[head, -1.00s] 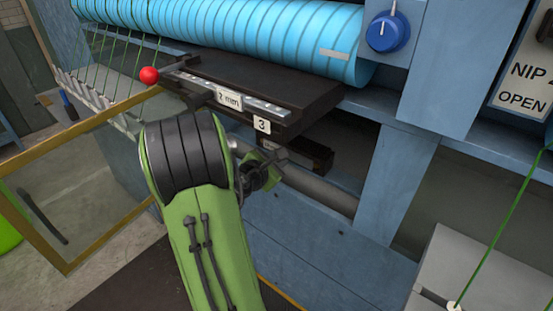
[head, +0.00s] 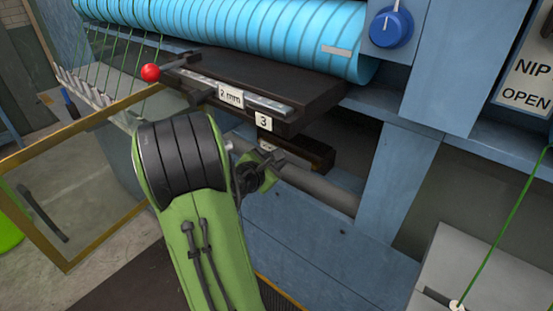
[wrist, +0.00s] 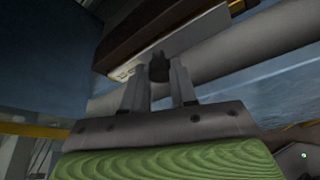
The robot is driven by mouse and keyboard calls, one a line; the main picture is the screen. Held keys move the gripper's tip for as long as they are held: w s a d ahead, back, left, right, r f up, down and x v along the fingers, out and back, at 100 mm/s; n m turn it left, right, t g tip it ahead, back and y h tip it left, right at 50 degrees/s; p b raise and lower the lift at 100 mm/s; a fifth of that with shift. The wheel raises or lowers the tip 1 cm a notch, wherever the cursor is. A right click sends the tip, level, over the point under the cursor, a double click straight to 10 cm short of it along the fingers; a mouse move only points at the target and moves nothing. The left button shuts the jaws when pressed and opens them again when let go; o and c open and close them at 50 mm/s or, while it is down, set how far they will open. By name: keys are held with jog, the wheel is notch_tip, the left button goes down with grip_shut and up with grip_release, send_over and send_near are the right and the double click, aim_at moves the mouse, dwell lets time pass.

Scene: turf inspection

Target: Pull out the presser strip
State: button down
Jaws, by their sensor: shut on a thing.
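The presser strip appears to be the dark bar (head: 308,151) under the black plate, below the "3" label, in the head view. It slants out of the blue machine. In the wrist view its pale front face (wrist: 180,40) and dark side run across the top. My gripper (head: 262,168) is at the near end of the bar, partly hidden by my green arm. In the wrist view my gripper (wrist: 158,76) has both fingers around a small black knob (wrist: 158,66) on the strip's front face. The fingers are shut on this knob.
The black plate (head: 305,88) with a "2 mm" label (head: 231,96) overhangs the strip, under a blue ribbed roller (head: 250,30). A grey round bar (head: 325,190) runs just below the strip. A red ball knob (head: 150,72) and yellow frame (head: 70,130) are left.

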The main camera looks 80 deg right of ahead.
jog(key=shift+w+a+b, duration=0.2)
jog(key=shift+w+a, duration=0.1)
jog(key=shift+a, duration=0.35)
jog(key=shift+w+a+b, duration=0.25)
jog(key=shift+a, duration=0.45)
jog(key=shift+w+a+b, duration=0.2)
jog(key=shift+w+a, duration=0.1)
jog(key=shift+a, duration=0.35)
jog(key=w+a+b, duration=0.1)
jog(key=w+a, duration=0.3)
jog(key=a, duration=0.5)
jog(key=shift+b, duration=0.3)
jog(key=shift+a, duration=0.1)
dwell(0.4)
